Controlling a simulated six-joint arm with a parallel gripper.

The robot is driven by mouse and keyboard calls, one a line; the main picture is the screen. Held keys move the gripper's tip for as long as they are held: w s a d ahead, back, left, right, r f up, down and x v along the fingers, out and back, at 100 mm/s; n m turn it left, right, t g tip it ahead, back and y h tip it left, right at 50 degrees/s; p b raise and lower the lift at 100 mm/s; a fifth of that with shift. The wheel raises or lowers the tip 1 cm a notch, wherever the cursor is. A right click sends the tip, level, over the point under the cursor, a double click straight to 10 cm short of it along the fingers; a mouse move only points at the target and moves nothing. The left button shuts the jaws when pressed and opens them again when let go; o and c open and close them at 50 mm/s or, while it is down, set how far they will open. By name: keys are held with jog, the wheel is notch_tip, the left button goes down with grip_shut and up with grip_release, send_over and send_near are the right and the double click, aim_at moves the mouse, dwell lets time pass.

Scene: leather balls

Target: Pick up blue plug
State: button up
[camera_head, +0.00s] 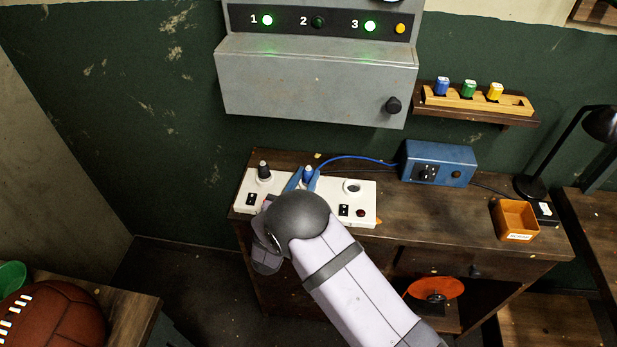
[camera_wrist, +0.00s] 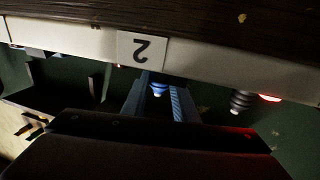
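The blue plug (camera_head: 308,173) stands upright at the middle socket of the white socket panel (camera_head: 330,209) on the desk, with a blue cable running right from it. In the wrist view the blue plug (camera_wrist: 159,88) shows between my fingers, below the upside-down "2" label (camera_wrist: 142,49). My gripper (camera_head: 303,180) reaches over the panel with a finger on either side of the plug. Its fingers (camera_wrist: 158,102) look apart, with narrow gaps beside the plug. My wrist hides part of the panel and the plug's lower end.
A black plug (camera_head: 263,170) stands at the left socket; the right socket (camera_head: 352,187) is empty. A blue box (camera_head: 438,162) sits behind right, an orange tray (camera_head: 515,220) farther right. A grey cabinet (camera_head: 315,82) and a rack (camera_head: 478,100) with several coloured plugs hang above.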

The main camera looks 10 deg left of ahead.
jog(key=shift+r, duration=0.1)
jog(key=shift+c, duration=0.5)
jog(key=shift+r, duration=0.4)
notch_tip(320, 180, up, 9)
jog(key=b, duration=0.2)
jog(key=shift+f, duration=0.2)
jog(key=shift+f+b, duration=2.05)
jog(key=shift+f, duration=0.35)
